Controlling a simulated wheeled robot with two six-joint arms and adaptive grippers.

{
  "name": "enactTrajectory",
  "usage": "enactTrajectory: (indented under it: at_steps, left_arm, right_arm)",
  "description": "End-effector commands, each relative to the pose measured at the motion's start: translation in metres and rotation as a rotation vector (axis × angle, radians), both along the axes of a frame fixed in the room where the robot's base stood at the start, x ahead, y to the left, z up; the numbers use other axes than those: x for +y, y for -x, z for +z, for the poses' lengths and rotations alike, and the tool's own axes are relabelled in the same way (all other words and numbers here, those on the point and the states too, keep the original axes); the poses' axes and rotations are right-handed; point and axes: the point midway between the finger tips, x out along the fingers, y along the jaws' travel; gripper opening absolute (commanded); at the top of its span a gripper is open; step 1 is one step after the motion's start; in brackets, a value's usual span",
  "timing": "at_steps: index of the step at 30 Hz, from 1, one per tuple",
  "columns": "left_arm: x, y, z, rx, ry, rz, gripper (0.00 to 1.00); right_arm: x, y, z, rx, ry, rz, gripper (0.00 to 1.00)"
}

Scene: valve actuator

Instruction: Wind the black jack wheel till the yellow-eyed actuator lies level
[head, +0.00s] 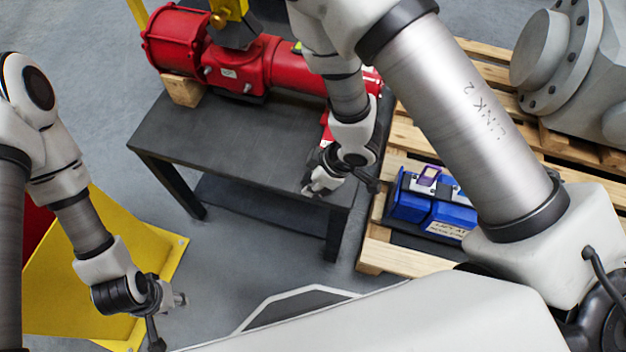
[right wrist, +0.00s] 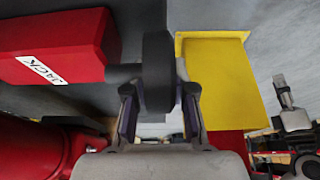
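The red actuator (head: 265,62) lies along the back of the dark table, with yellow parts (head: 228,12) above it. Its right part is hidden behind my right arm, so I cannot tell whether it is level. The red jack (right wrist: 62,55), labelled JACK, shows in the right wrist view with the black jack wheel (right wrist: 158,75) at its right end. My right gripper (head: 320,183) is by the table's front right; in the wrist view its fingers (right wrist: 159,105) stand either side of the wheel with narrow gaps. My left gripper (head: 178,299) is low at the left, away from the jack, finger opening unclear.
A wooden block (head: 182,90) sits under the actuator's left end on the table (head: 190,130). A pallet (head: 395,258) at the right carries a blue case (head: 432,208) and a large grey flanged part (head: 560,60). A yellow panel (head: 75,270) stands by my left arm.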

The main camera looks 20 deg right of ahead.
Motion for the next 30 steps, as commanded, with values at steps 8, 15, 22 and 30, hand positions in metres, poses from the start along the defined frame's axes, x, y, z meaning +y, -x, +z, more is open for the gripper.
enactTrajectory:
  at_steps: [8,15,22,30]
  left_arm:
    - [0.000,0.000,-0.001,0.000,0.000,0.000,0.40]
    - [0.000,0.000,-0.010,0.000,0.000,0.000,0.40]
    - [0.000,0.000,-0.027,0.000,0.000,0.000,0.40]
    - [0.000,0.000,-0.048,0.000,0.000,0.000,0.40]
  right_arm:
    - [0.000,0.000,0.000,-0.002,-0.002,0.000,0.00]
    - [-0.001,0.000,-0.002,-0.031,-0.050,-0.002,0.00]
    - [-0.002,0.001,-0.003,-0.108,-0.164,-0.006,0.00]
    - [-0.003,0.001,-0.001,-0.223,-0.333,-0.008,0.00]
